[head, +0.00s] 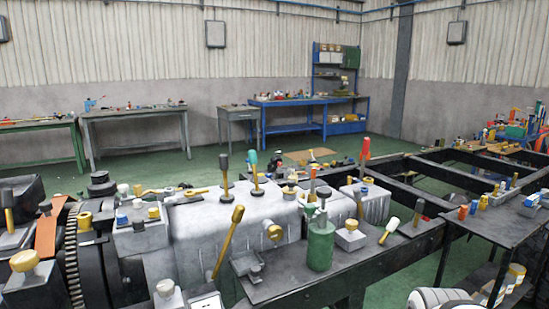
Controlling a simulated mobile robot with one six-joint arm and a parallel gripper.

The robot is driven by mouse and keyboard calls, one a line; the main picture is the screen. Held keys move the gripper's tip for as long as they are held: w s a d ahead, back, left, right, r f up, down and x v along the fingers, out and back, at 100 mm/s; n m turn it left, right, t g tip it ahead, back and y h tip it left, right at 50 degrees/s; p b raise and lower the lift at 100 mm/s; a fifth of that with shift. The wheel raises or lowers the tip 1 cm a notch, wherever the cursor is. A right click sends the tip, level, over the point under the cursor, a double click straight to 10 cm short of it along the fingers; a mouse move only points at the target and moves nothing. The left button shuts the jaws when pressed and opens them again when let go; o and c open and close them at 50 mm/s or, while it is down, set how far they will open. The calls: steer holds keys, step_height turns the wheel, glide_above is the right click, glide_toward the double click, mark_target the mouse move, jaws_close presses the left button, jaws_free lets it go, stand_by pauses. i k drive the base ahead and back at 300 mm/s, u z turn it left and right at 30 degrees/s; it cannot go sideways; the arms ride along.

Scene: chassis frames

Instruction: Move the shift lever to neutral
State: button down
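Several levers stand on and around the grey metal housing (245,225), and I cannot tell which is the shift lever. One upright lever with a dark knob (224,163) and another with a green knob (253,158) rise from its top. A long yellow lever with a dark-yellow grip (238,213) leans to the right at the housing's front. A red-handled lever (366,149) stands near a light box at the right. No position markings are readable. My gripper is not in view; a white and black rounded part at the bottom right may be mine.
A dark bench (275,285) in front holds a green canister (320,246). A black side table (505,224) with small bottles stands right. Dark chassis rails (432,170) run behind. A toothed ring (71,255) is at left. Green floor lies open toward the back workbenches.

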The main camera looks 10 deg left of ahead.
mark_target(224, 164)
steer(key=z, duration=0.1)
steer(key=i, duration=1)
steer(key=u, duration=0.35)
